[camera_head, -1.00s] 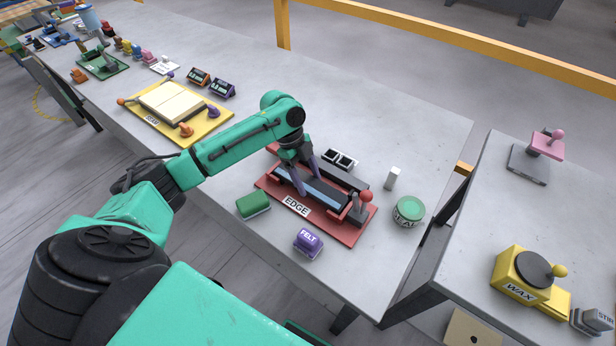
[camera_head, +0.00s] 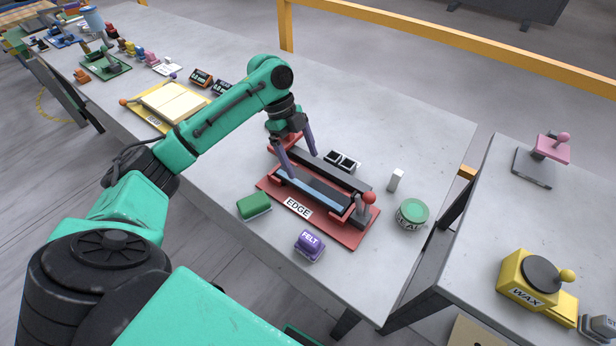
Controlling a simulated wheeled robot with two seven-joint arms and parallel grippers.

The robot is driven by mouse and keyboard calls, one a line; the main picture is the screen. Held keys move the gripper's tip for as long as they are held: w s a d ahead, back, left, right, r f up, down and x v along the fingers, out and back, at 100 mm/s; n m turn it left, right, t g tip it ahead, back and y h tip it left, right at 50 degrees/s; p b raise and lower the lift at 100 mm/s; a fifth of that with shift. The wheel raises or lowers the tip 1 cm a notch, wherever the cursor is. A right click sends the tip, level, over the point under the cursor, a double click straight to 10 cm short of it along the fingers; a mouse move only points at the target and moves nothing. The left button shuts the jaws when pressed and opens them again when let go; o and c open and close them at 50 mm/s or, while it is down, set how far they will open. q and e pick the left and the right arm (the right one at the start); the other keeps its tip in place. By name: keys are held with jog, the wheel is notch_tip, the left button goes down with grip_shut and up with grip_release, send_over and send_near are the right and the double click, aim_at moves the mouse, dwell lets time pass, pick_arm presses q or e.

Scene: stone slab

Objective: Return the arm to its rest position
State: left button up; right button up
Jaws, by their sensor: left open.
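My left arm comes in from the left in the head view, teal with dark joints. My left gripper (camera_head: 295,157) is open, its two purple-grey fingers pointing down above the back part of the red EDGE fixture (camera_head: 335,233). Nothing shows between the fingers. The fixture holds a dark and bluish bar (camera_head: 318,190) and has a lever with a red knob (camera_head: 369,198) at its right end. Whether the fingertips touch the fixture cannot be told. My right gripper is not in view.
A green block (camera_head: 254,206), a purple FELT block (camera_head: 309,245), a white cylinder (camera_head: 396,180) and a green-lidded jar (camera_head: 412,213) stand around the fixture. A yellow board (camera_head: 150,118) lies to the left. A second table holds a yellow WAX device (camera_head: 533,279).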

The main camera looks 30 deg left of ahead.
pick_arm(q)
jog(key=v, duration=0.4)
jog(key=shift+a+r, duration=0.1)
jog(key=shift+r, duration=0.1)
